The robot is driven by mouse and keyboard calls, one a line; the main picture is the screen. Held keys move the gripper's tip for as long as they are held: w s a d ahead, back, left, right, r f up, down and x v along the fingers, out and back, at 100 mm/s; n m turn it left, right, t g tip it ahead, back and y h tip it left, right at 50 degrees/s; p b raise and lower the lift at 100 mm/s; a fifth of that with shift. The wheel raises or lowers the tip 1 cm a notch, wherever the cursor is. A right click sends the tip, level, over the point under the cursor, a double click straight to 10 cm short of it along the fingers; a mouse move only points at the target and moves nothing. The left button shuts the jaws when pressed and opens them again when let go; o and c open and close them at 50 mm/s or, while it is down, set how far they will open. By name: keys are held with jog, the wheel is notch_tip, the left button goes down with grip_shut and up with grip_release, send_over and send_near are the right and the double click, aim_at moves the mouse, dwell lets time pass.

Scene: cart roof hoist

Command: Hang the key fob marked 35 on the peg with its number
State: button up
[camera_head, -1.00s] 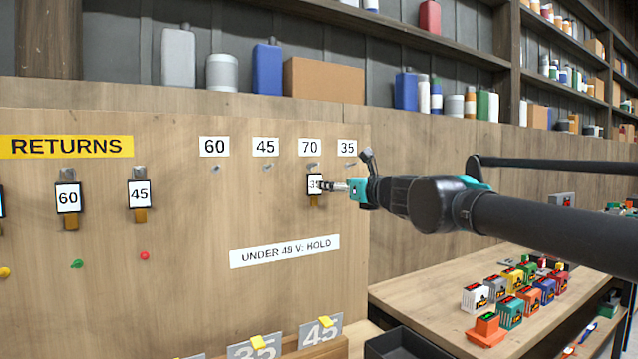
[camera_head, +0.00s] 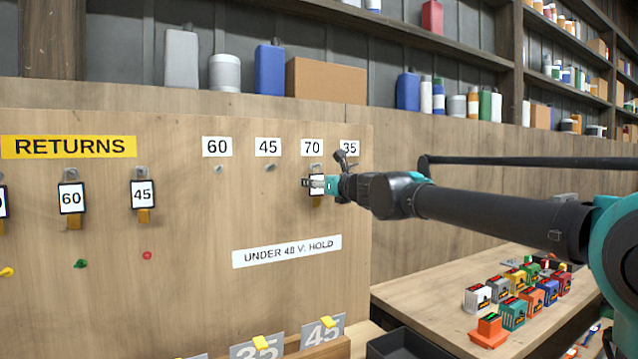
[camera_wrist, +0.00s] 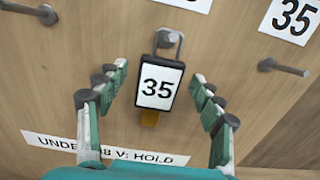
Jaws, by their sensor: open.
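The key fob marked 35 (camera_wrist: 158,86) is a white plate in a black frame with an orange tab below. It hangs by a metal loop on the peg under the 70 label (camera_head: 312,147). My gripper (camera_wrist: 160,76) is open, with one finger on each side of the fob and a gap to each in the wrist view. In the head view my wrist hides that peg.
Bare pegs stand under the 60 (camera_head: 217,169) and 45 (camera_head: 270,168) labels. Fobs marked 60 (camera_head: 71,198) and 45 (camera_head: 143,194) hang at left, under the RETURNS sign (camera_head: 68,147). A sign reads UNDER 48 V: HOLD (camera_head: 287,251). A table (camera_head: 410,292) with coloured blocks stands at right.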

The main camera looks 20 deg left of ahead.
aim_at(317, 175)
jog(key=c, duration=1.4)
jog(key=shift+r, duration=0.35)
jog(key=shift+s+d, duration=0.1)
jog(key=shift+s+d+r, duration=0.3)
jog(key=shift+s+d, duration=0.45)
jog(key=shift+d, duration=0.15)
jog(key=shift+s+d+r, duration=0.3)
jog(key=shift+s+d, duration=0.4)
jog(key=shift+d, duration=0.15)
jog(key=shift+v, duration=2.5)
